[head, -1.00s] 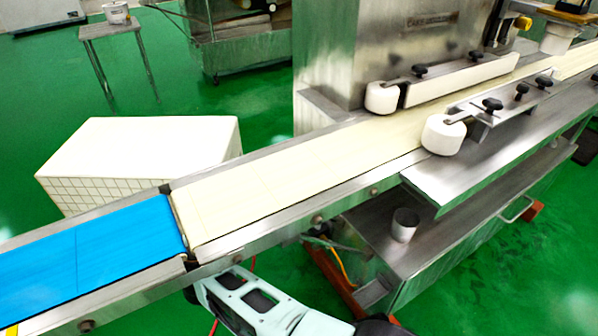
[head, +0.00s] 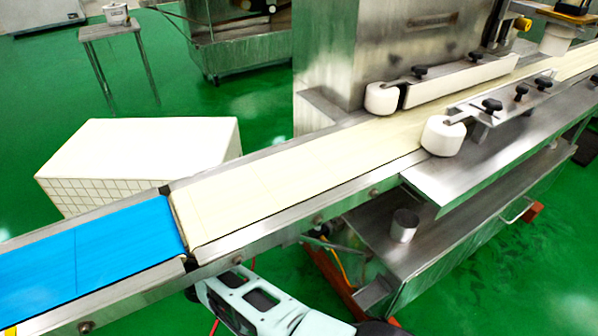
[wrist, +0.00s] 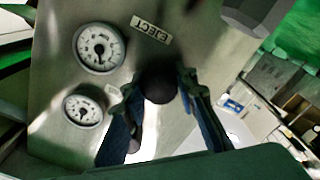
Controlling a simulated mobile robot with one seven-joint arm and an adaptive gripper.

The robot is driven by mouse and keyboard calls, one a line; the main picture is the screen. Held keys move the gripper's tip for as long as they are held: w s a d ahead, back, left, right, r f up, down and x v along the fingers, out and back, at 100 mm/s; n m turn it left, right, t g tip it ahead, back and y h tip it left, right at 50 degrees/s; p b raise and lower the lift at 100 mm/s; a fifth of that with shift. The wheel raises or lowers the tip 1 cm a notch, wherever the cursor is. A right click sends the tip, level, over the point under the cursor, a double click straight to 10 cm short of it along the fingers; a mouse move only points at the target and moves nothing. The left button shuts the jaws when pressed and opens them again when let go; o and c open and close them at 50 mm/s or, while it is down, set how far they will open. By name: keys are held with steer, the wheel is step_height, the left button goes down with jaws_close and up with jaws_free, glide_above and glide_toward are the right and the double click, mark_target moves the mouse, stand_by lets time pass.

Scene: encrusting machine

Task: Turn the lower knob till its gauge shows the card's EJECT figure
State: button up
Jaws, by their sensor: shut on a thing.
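In the wrist view, a dark round knob (wrist: 160,86) sits between the fingers of my gripper (wrist: 160,80), which is shut on it. A white label reading EJECT (wrist: 152,29) is fixed to the metal panel just above the knob. A larger round gauge (wrist: 100,47) is at the upper left and a smaller round gauge (wrist: 82,109) is below it. Both have dark needles, but their figures are too small to read. I cannot tell from this view whether the held knob is the lower one. The card's figure cannot be read. The head view hides my gripper behind the conveyor.
In the head view, a conveyor with a blue belt (head: 90,252) and a cream belt (head: 270,185) crosses above my arm. A white tiled block (head: 140,150) stands behind the conveyor. Green floor is open around it.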

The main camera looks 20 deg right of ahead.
steer(key=shift+n, duration=1.1)
steer(key=o, duration=1.2)
steer(key=shift+c, duration=0.2)
steer(key=s+a, duration=0.2)
steer(key=a, duration=0.9)
steer(key=shift+s+a, duration=0.2)
steer(key=shift+a, duration=0.2)
steer(key=shift+s, duration=0.1)
